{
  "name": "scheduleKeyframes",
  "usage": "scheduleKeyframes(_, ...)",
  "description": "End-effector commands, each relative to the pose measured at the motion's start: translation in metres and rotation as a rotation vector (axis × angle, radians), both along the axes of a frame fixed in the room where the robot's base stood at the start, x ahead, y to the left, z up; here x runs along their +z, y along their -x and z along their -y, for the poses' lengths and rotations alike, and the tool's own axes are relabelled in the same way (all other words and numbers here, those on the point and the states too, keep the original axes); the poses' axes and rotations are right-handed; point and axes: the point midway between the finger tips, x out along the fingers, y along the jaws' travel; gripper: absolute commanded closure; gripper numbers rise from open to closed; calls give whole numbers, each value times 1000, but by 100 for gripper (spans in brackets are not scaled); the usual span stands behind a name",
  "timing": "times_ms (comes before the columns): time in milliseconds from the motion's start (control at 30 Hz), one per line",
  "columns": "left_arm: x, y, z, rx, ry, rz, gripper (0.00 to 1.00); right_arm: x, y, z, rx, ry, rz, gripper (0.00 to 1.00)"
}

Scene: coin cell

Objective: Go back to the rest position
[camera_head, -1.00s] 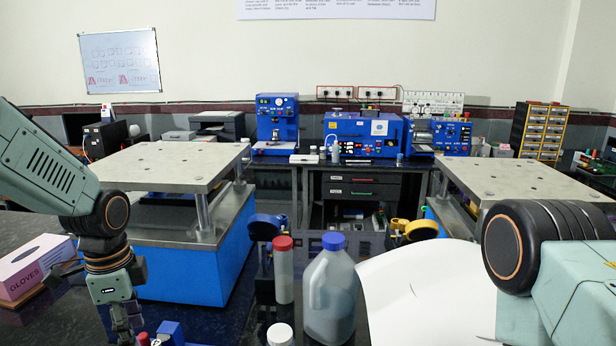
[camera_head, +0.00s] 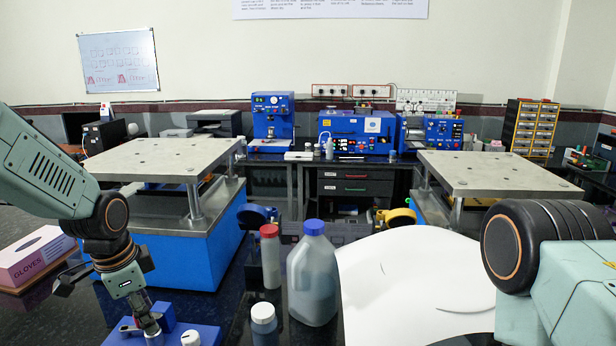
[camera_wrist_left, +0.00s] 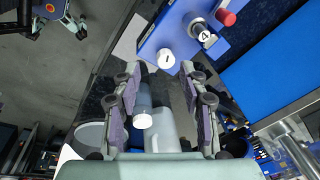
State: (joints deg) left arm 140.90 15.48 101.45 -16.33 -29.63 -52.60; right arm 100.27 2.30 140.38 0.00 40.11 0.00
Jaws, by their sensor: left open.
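My left gripper (camera_head: 150,326) hangs fingers down above a blue holder (camera_head: 190,336) at the bottom of the head view. In the left wrist view, the fingers of the same gripper (camera_wrist_left: 160,72) are spread apart with nothing held between them. The blue holder (camera_wrist_left: 182,22) lies beyond the fingertips there, with white-capped and red-capped small items (camera_wrist_left: 226,17) on it. My right arm (camera_head: 560,250) comes in from the right, but its gripper is out of the picture.
A blue-capped jug (camera_head: 313,275), a red-capped bottle (camera_head: 270,262) and a white-capped bottle (camera_head: 263,325) stand right of my left gripper. A glove box (camera_head: 35,257) lies at left. Two metal-topped blue stands (camera_head: 180,250) flank the middle.

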Motion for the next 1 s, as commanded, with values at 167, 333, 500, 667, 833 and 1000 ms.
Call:
scheduleKeyframes(167, -16, -8, 15, 183, 75, 102, 57, -3, 0, 0, 0, 0, 0, 41)
scheduleKeyframes(333, -75, 6, 36, 429, 178, 170, 57, -24, 0, 0, 0, 0, 0, 41)
scheduleKeyframes(500, -173, 57, 54, 703, 261, 176, 57, -62, 0, 0, 0, 0, 0, 41)
scheduleKeyframes(667, -254, 120, 61, 892, 277, 142, 57, -96, 0, 0, 0, 0, 0, 41)
scheduleKeyframes(833, -324, 197, 63, 1004, 234, 71, 57, -131, 0, 0, 0, 0, 0, 41)
scheduleKeyframes(1000, -381, 277, 64, 1018, 141, -56, 57, -164, 0, -1, 0, 0, 0, 41)
